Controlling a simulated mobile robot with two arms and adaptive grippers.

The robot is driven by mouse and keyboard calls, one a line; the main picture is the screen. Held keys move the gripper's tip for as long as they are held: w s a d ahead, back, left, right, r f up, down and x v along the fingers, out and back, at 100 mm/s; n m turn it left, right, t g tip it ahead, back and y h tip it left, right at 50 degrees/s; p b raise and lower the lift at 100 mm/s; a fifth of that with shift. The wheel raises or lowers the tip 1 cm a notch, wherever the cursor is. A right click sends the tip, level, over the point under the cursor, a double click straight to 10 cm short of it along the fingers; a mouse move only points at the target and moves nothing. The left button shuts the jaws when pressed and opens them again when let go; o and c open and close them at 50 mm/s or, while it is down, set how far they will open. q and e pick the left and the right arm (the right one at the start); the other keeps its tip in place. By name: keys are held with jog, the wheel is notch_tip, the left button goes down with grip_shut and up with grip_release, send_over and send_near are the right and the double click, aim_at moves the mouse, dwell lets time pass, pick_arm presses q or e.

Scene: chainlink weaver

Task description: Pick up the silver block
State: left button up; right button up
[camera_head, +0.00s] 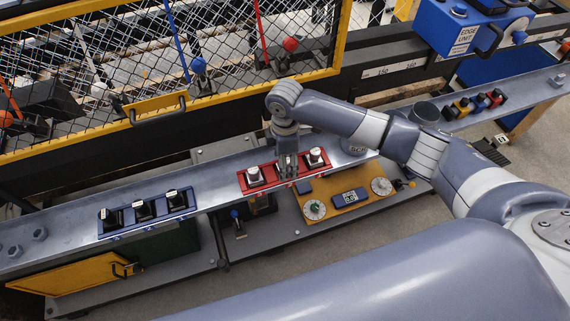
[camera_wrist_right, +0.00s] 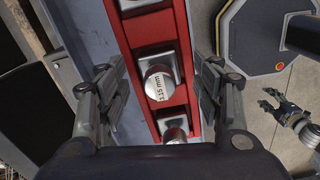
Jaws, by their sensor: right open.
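A red rack (camera_head: 243,184) on the grey rail holds silver blocks in a row. The left block (camera_head: 254,174) and right block (camera_head: 315,156) show in the head view; my right gripper (camera_head: 287,168) covers the middle slot. In the right wrist view, a silver block with a round top marked "3.15 mm" (camera_wrist_right: 158,82) sits in the red rack (camera_wrist_right: 122,28) between the spread fingers of my right gripper (camera_wrist_right: 160,90). The fingers are open, with gaps on both sides. Another block (camera_wrist_right: 175,132) is partly hidden below it. What looks like my left gripper (camera_wrist_right: 272,105) is small at the right.
A blue rack (camera_head: 127,228) with several dark blocks lies left on the rail. A yellow panel with dials (camera_head: 350,198) stands in front of the red rack. A yellow-framed mesh guard (camera_head: 160,104) rises behind. More coloured blocks (camera_head: 472,105) sit at the right.

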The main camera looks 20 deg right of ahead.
jog(key=shift+f, duration=0.6)
grip_shut()
pick_arm(q)
jog(key=shift+s, duration=0.4)
pick_arm(e)
jog(key=shift+r, duration=0.1)
jog(key=shift+w+a+r, duration=0.1)
jog(key=shift+w+r, duration=0.05)
jog(key=shift+r, duration=0.25)
notch_tip(320, 180, up, 2)
jog(key=shift+r+b, duration=0.1)
jog(key=shift+b, duration=0.4)
pick_arm(q)
jog(key=shift+w+f+b, duration=0.15)
jog(key=shift+f+b, duration=0.35)
jog(key=shift+f, duration=0.2)
jog(key=shift+w+f+b, duration=0.1)
jog(key=shift+f+b, duration=0.35)
jog(key=shift+f, duration=0.25)
pick_arm(e)
jog(key=s+a+r, duration=0.1)
jog(key=s+a, duration=0.2)
jog(key=s, duration=0.4)
jog(key=s+a+r, duration=0.1)
jog(key=s+a, duration=0.2)
jog(key=s, duration=0.4)
jog(key=shift+s+a, duration=0.15)
jog(key=shift+s, duration=0.25)
